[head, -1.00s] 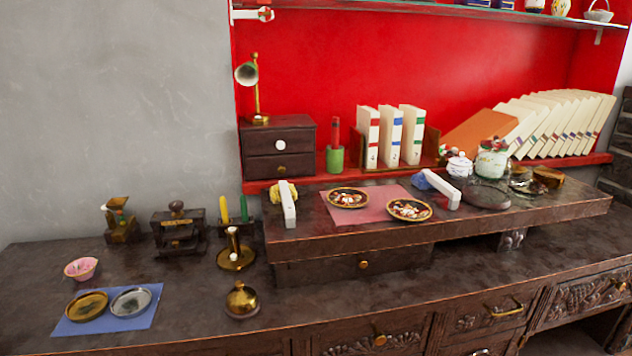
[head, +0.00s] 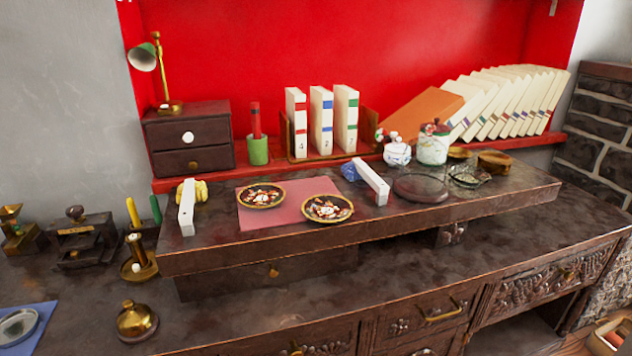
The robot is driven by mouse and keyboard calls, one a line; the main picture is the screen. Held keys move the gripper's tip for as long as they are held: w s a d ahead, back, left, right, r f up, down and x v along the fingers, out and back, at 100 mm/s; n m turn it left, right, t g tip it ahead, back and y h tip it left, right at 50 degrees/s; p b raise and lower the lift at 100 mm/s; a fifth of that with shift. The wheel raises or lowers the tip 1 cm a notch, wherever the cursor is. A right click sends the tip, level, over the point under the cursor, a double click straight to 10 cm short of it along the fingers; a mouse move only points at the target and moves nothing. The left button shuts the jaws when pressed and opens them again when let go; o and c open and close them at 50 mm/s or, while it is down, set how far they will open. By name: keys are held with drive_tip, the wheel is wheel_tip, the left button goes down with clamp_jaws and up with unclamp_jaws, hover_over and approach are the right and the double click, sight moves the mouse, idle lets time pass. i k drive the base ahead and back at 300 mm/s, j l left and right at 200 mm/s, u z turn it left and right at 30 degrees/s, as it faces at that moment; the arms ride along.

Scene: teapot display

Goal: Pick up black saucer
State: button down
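Two dark saucers with gold rims and red-and-white patterned centres lie on a pink mat (head: 282,213) on the raised shelf of the desk. The left dark saucer (head: 261,196) is a little farther back. The right dark saucer (head: 328,208) is nearer the shelf's front edge. They lie apart, flat and uncovered. A dark, round, plain dish (head: 420,188) lies farther right on the shelf. I cannot tell whether it is a saucer. My gripper is not in view.
A lidded jar (head: 433,146) and a small white pot (head: 397,152) stand behind the dark dish. A brass bell (head: 137,322) stands on the lower desktop, whose middle is clear.

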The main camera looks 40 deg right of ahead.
sight(321, 207)
drive_tip(key=l+u, duration=0.25)
drive_tip(key=l, duration=0.95)
drive_tip(key=l+u, duration=0.1)
drive_tip(key=l, duration=0.45)
drive_tip(key=i+l+u, duration=0.1)
drive_tip(key=l, duration=0.5)
drive_tip(key=i+l, duration=0.1)
drive_tip(key=i+u, duration=0.05)
drive_tip(key=i, duration=0.05)
